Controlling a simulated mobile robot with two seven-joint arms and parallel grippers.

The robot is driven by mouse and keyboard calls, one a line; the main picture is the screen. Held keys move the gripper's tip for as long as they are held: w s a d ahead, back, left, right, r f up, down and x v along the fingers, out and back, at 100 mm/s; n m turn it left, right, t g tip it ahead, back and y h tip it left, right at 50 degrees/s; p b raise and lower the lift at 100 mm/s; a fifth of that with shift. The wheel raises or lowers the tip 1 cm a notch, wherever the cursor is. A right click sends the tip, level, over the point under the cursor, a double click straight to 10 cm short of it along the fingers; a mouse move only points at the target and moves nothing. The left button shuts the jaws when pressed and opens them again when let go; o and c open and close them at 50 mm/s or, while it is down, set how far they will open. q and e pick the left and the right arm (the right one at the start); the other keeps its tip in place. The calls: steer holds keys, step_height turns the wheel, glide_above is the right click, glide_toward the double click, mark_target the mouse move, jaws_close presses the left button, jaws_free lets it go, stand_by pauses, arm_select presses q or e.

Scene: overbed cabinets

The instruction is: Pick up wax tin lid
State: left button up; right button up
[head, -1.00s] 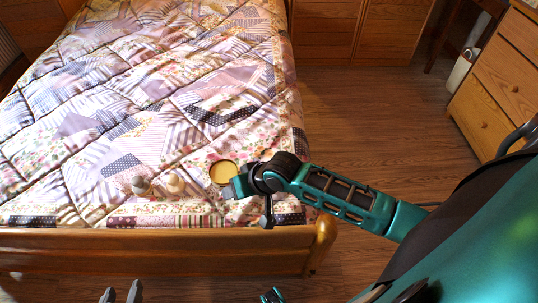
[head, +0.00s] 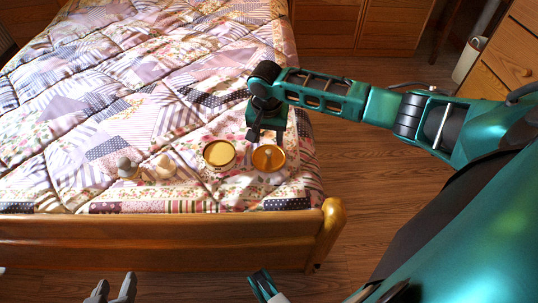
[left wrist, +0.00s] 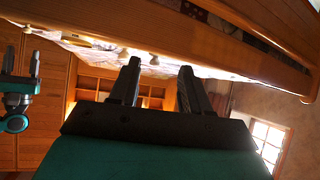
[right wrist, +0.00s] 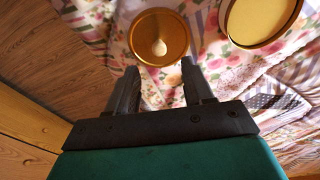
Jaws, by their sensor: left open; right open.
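The wax tin lid (head: 268,158) is a round golden disc with a small pale knob in its middle. It lies on the quilt near the foot of the bed and also shows in the right wrist view (right wrist: 158,37). The open tin (head: 220,153), with pale yellow wax, is just left of it, apart. My right gripper (right wrist: 160,72) is open and empty, with its fingers pointing toward the lid; in the head view it is just behind the lid. My left gripper (head: 113,287) is open and empty, low in front of the footboard.
A small grey object (head: 126,168) and a cream one (head: 166,167) stand on the quilt left of the tin. The wooden footboard (head: 160,240) runs in front of them. The patchwork quilt (head: 150,85) behind is clear. Wooden drawers (head: 515,60) stand at the right.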

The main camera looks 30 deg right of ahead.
mark_target(269, 151)
steer(key=shift+f, duration=0.65)
steer(key=f+b, duration=0.1)
steer(key=f, duration=0.1)
steer(key=f+b, duration=0.2)
steer(key=shift+w+d+f, duration=0.1)
steer(key=shift+d+f, duration=0.1)
steer(key=shift+f, duration=0.3)
steer(key=shift+w, duration=0.1)
steer(key=shift+c, duration=0.2)
steer(key=c, duration=0.5)
arm_select(q)
steer(key=shift+w+d+f, duration=0.25)
steer(key=shift+d+f, duration=0.35)
steer(key=shift+f, duration=0.05)
arm_select(e)
jaws_close()
